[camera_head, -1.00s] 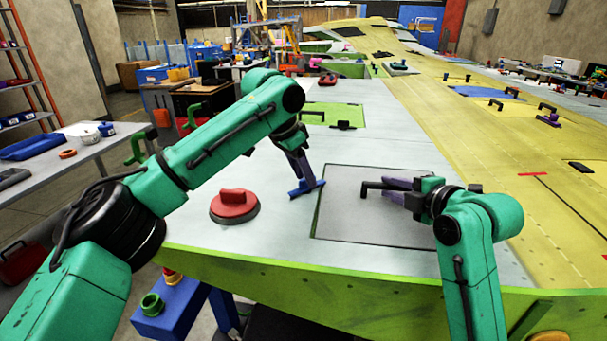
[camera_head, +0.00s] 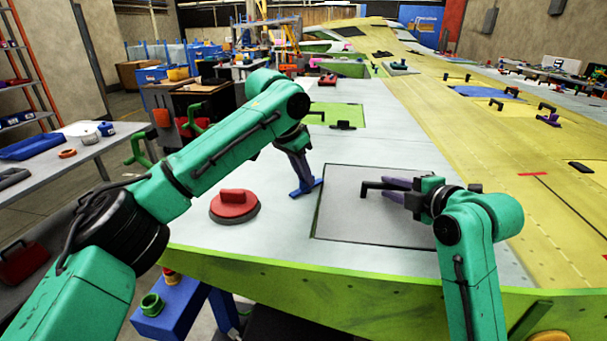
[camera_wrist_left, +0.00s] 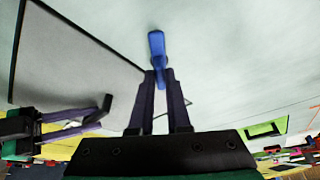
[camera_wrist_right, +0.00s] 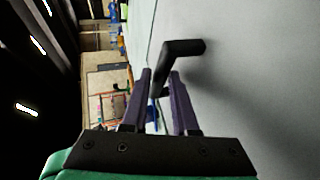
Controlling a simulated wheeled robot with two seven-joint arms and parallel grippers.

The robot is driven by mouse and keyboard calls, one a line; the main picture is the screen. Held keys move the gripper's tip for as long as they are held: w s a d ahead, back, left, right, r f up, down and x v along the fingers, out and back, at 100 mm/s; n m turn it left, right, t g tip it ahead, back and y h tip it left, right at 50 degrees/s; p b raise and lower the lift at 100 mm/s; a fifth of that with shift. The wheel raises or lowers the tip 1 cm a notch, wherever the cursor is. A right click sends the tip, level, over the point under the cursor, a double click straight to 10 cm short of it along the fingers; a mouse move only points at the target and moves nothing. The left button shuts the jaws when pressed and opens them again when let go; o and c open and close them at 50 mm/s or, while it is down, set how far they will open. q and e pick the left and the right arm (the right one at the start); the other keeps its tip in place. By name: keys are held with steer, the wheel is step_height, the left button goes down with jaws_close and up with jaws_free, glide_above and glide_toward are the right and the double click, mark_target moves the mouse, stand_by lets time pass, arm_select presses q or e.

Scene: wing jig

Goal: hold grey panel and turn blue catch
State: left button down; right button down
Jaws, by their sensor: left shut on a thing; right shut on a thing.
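The grey panel (camera_head: 370,222) lies in a dark-outlined square in the pale wing skin, with a black bar handle (camera_head: 370,187) on it. My right gripper (camera_head: 386,188) is shut on this handle; the right wrist view shows the handle (camera_wrist_right: 185,47) at its fingertips. The blue catch (camera_head: 297,193) sits on the skin just left of the panel's edge. My left gripper (camera_head: 304,176) comes down from above and is shut on the catch. In the left wrist view the catch's blue end (camera_wrist_left: 157,45) sticks out beyond the fingertips, beside the panel (camera_wrist_left: 75,60).
A green panel (camera_head: 345,116) with a black handle lies further back. The yellow wing skin (camera_head: 540,200) is to the right. The wing's green front edge (camera_head: 270,280) is nearest me.

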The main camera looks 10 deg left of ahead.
arm_select(q)
steer(key=n, duration=0.2)
steer(key=n+y, duration=0.1)
steer(key=n, duration=0.1)
steer(key=shift+s+d+f+t, duration=0.1)
steer(key=shift+d+t, duration=0.1)
steer(key=shift+t, duration=0.1)
arm_select(e)
steer(key=shift+f, duration=0.1)
arm_select(q)
steer(key=shift+d+n+y, duration=0.1)
steer(key=shift+n+y, duration=0.7)
steer(key=shift+n, duration=0.8)
steer(key=c, duration=0.9)
jaws_free()
steer(key=v, duration=1.2)
steer(key=shift+s, duration=0.15)
arm_select(e)
steer(key=c, duration=0.6)
jaws_free()
